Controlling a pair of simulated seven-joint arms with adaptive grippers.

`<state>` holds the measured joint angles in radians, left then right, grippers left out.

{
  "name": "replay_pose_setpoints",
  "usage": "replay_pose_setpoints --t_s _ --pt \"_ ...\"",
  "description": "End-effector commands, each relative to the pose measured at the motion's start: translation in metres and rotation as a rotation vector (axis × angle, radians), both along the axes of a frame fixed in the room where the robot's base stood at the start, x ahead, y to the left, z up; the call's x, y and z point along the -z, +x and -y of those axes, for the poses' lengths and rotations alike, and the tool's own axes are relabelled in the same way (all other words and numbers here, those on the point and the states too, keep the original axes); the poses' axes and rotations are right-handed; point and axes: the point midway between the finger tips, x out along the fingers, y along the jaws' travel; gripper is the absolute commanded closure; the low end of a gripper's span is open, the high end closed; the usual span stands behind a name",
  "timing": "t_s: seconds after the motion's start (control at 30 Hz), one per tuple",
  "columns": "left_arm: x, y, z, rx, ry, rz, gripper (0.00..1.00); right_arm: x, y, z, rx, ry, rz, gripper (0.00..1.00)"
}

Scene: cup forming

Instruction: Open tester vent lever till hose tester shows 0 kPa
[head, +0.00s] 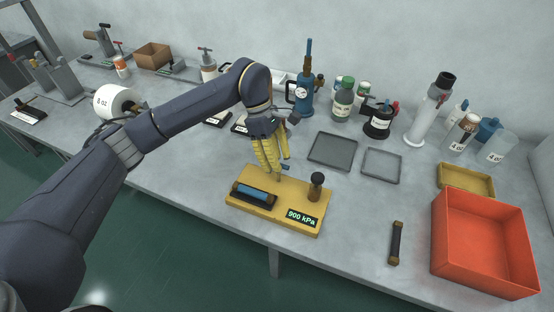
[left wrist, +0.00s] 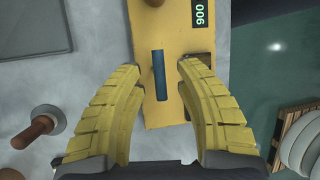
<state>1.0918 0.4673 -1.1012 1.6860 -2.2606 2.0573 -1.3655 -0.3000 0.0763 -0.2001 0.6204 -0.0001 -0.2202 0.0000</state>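The yellow hose tester (head: 240,202) stands near the table's front edge; its display (head: 302,217) reads 900 kPa. A small blue bar, seemingly the vent lever (head: 286,167), shows at the tester's back edge. In the left wrist view, the lever (left wrist: 159,75) lies between the yellow fingertips of my left gripper (left wrist: 160,68), with a gap on each side. The left gripper (head: 277,172) is open, above the tester's back edge. My right gripper is not in view.
Two grey trays (head: 333,151) (head: 381,166) lie behind the tester. A dark hose piece with brown ends (head: 396,243) and an orange bin (head: 482,286) are to the right. A blue pump with a gauge (head: 305,92) and bottles stand at the back.

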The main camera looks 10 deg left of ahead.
Motion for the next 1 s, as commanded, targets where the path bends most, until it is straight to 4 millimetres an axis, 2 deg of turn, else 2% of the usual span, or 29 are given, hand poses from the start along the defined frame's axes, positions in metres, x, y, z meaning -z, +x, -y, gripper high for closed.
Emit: replay_pose_setpoints --t_s 0.17,0.2,0.53,1.0 --pt "0.0000 0.0000 0.0001 0.000 0.000 0.000 0.66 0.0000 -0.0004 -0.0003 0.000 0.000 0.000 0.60" --pt "0.0000 0.0000 0.0001 0.000 0.000 0.000 0.63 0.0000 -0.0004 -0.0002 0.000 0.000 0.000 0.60" --pt "-0.0002 0.0001 -0.0001 0.000 0.000 0.000 1.00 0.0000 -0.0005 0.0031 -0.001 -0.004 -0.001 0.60" --pt "0.0005 -0.0002 -0.0001 0.001 0.001 -0.001 1.00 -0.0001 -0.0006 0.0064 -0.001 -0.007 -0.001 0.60"
